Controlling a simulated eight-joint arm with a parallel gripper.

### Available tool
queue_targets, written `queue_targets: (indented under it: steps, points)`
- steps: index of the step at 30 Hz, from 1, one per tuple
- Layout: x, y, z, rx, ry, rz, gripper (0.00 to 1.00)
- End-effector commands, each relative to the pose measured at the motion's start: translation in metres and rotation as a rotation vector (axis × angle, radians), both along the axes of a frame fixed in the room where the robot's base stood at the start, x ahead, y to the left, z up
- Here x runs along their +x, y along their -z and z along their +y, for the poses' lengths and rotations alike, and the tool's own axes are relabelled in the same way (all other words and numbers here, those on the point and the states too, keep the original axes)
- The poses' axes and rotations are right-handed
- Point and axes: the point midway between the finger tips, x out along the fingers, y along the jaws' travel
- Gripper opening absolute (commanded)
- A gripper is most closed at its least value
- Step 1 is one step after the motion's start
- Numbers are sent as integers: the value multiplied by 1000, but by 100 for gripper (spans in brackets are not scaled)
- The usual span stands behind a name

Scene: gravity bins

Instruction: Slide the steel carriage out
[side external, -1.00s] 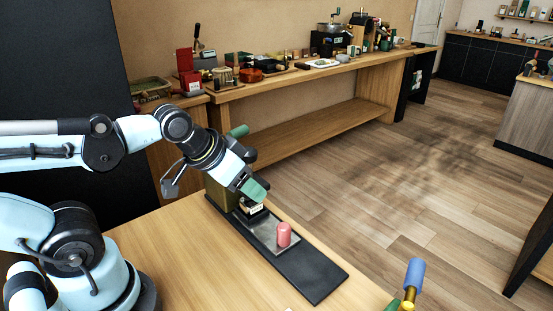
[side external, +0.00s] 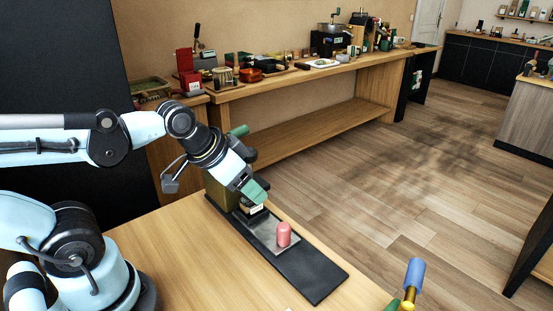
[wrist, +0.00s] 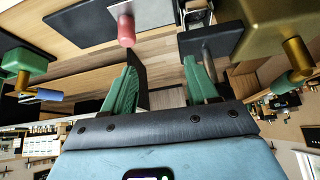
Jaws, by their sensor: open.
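The steel carriage (side external: 264,229) is a flat grey plate lying on a long black base (side external: 318,283). It also shows in the wrist view (wrist: 90,18). A pink upright knob (side external: 283,235) stands on the plate near its front end, and appears left of centre in the wrist view (wrist: 126,30). My gripper (side external: 258,191) has green fingers, open and empty. It is above the rear of the plate, behind the knob and apart from it. In the wrist view, the knob is just beyond the left fingertip, outside the gap between the fingers (wrist: 162,63).
An olive-gold block (side external: 220,194) with a green handle (side external: 239,131) stands at the rear of the base, close to my gripper. A blue-topped handle (side external: 414,273) rises at the table's front right. The wooden table (side external: 190,245) left of the base is clear.

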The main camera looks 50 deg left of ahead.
Motion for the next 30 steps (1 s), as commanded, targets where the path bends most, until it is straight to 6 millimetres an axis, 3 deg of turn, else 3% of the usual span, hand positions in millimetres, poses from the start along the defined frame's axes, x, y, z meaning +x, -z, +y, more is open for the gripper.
queue_targets:
  steps: [9,15,22,30]
  points:
    - [12,0,-14,61,464,166,58]
    - [17,0,-21,62,680,188,58]
    - [20,8,-25,62,723,189,58]
    - [29,37,-34,64,721,188,58]
